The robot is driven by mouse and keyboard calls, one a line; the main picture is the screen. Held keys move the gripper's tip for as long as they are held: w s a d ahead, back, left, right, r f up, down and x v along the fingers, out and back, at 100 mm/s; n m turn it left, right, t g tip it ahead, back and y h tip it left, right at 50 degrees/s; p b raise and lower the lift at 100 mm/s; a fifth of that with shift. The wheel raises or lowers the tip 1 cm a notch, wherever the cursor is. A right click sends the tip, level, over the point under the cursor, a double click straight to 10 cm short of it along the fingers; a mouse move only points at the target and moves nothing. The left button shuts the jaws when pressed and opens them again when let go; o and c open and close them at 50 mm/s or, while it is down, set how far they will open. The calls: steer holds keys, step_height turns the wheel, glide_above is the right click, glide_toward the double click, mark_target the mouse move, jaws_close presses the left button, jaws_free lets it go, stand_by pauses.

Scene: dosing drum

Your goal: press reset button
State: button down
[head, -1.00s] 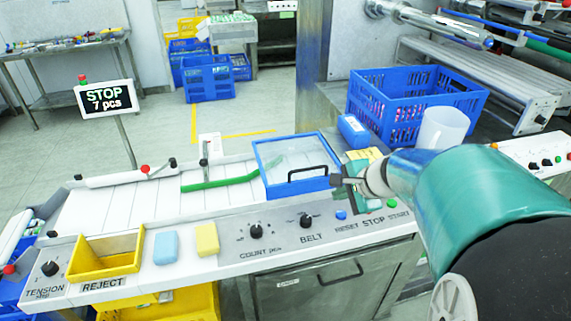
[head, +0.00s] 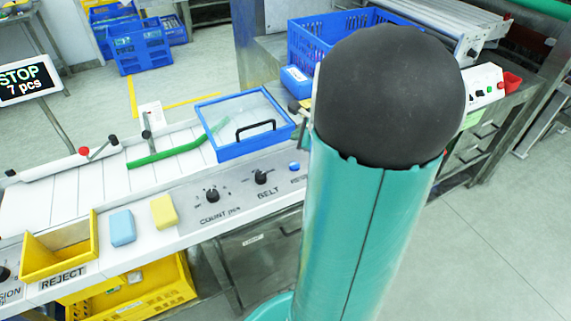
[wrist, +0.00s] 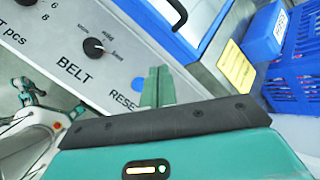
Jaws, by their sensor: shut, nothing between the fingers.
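The blue reset button (head: 295,166) is on the sloped control panel (head: 190,216), right of the BELT knob (head: 261,177). In the head view my arm stands just right of it, hiding part of the RESET label and the STOP and START buttons. In the wrist view my gripper (wrist: 157,84) is shut and empty, its green fingers close together. The blue button (wrist: 138,83) shows partly just left of the fingers, above the RESET label (wrist: 124,100). The fingers look beside the button; I cannot tell their height above the panel.
A blue-framed clear lid with a black handle (head: 255,129) lies behind the panel. The COUNT knob (head: 212,195) is further left. A yellow reject bin (head: 60,250) and blue and yellow blocks sit at left. The sign (head: 27,82) reads STOP, 7 pcs.

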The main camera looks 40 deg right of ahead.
mark_target(297, 167)
steer(key=shift+w+d+f, duration=0.1)
steer(key=shift+d+f, duration=0.05)
steer(key=shift+f, duration=2.2)
steer(key=shift+d+f, duration=0.1)
steer(key=shift+f, duration=2.2)
steer(key=shift+f, duration=0.1)
steer(key=shift+f, duration=0.3)
steer(key=shift+f, duration=0.45)
steer(key=shift+r, duration=0.9)
steer(key=shift+r, duration=0.1)
